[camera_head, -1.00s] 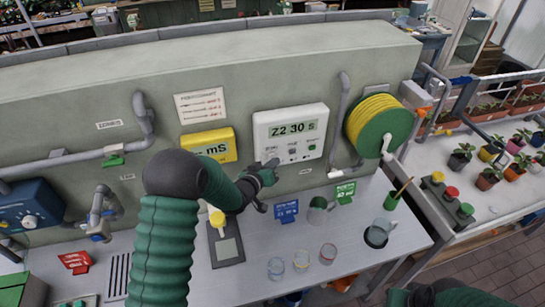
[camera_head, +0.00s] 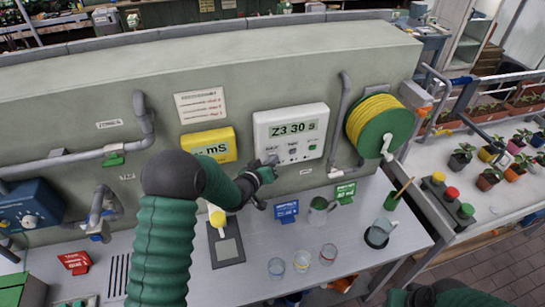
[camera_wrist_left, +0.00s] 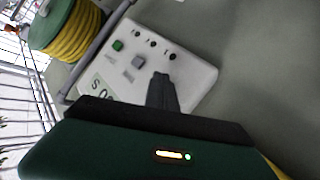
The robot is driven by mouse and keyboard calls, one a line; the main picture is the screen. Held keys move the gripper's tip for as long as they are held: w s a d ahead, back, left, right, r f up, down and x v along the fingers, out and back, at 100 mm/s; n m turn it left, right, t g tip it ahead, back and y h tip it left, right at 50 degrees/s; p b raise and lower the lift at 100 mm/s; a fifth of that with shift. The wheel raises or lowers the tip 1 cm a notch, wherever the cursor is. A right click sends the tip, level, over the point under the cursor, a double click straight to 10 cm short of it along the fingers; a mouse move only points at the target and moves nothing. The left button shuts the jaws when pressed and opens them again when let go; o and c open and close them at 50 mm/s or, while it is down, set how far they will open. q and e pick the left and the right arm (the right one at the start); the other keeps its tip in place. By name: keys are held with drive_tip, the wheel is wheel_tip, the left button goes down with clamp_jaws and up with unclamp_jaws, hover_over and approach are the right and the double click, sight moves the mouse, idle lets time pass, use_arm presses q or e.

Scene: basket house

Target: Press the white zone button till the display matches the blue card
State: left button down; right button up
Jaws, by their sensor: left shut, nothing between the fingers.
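The white control box (camera_head: 318,147) is on the grey-green wall, and its display (camera_head: 294,128) reads "Z3 30 S". My left gripper (camera_head: 271,163) is shut and empty, with its tips at the box's lower left. In the left wrist view, the shut fingers (camera_wrist_left: 161,92) lie over the box face beside a grey button (camera_wrist_left: 138,62) and a green button (camera_wrist_left: 118,45). The white zone button is not visible; the fingers may cover it, and I cannot tell whether they touch it. The blue card (camera_head: 286,209) stands on the bench, its print too small to read. My right gripper (camera_head: 398,297) shows partly at the bottom edge.
A yellow meter (camera_head: 209,146) is left of the box, and a yellow hose reel (camera_head: 376,124) is right of it. A green card (camera_head: 345,191), a red card (camera_head: 75,262) and several cups (camera_head: 302,259) stand on the bench (camera_head: 345,245).

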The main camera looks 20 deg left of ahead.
use_arm(q)
drive_tip(key=shift+s, duration=0.1)
drive_tip(key=shift+s+d, duration=0.4)
drive_tip(key=shift+s, duration=0.25)
drive_tip(key=s+d, duration=0.1)
drive_tip(key=s, duration=0.1)
drive_tip(key=s+d, duration=0.2)
drive_tip(key=shift+s+b, duration=0.1)
drive_tip(key=shift+b, duration=0.25)
drive_tip(key=shift+a, duration=0.1)
drive_tip(key=shift+f, duration=0.1)
idle(0.5)
